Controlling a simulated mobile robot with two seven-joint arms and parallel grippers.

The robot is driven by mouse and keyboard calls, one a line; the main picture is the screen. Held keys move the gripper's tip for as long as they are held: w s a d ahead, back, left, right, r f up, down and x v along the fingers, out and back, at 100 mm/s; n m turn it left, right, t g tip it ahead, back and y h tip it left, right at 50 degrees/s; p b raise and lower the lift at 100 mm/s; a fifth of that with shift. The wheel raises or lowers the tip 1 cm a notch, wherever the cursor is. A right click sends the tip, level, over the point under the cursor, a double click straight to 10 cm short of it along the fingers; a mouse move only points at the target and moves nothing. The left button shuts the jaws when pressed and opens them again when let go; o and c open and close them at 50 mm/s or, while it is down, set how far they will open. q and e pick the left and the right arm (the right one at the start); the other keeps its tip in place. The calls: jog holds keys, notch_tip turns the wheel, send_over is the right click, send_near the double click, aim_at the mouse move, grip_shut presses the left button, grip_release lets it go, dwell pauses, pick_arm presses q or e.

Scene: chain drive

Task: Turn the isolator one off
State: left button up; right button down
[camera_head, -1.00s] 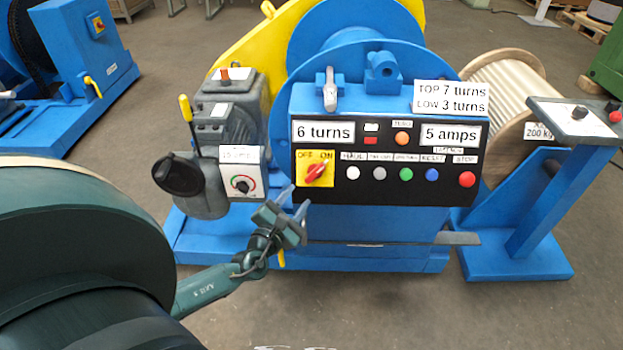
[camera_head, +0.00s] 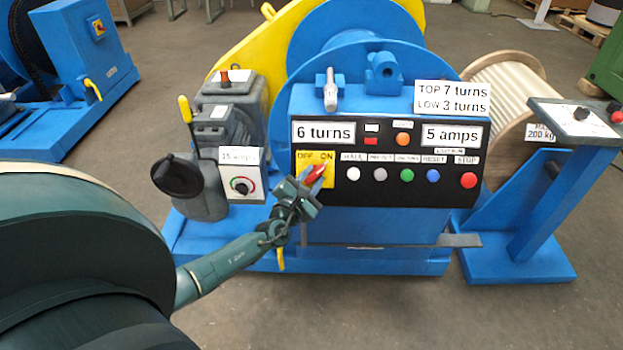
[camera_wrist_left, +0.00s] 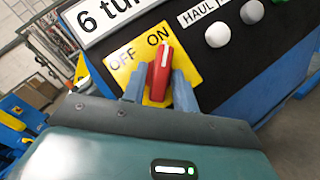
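The isolator on the panel is a red rotary handle (camera_head: 317,172) on a yellow plate (camera_head: 302,181) marked OFF and ON. The handle points toward ON. My left gripper (camera_head: 305,181) is at the handle, its fingers pointing to the panel. In the left wrist view, the fingers (camera_wrist_left: 160,88) stand on either side of the red handle (camera_wrist_left: 161,66), and the word ON shows just above it. The fingers look apart, close beside the handle; I cannot tell whether they touch it. My right gripper is not in view.
Push buttons (camera_head: 406,174) line the panel to the right of the isolator. A grey ledge (camera_head: 458,240) runs below. Another red and yellow switch (camera_head: 98,26) is on the far-left blue machine.

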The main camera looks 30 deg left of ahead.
pick_arm(q)
grip_shut()
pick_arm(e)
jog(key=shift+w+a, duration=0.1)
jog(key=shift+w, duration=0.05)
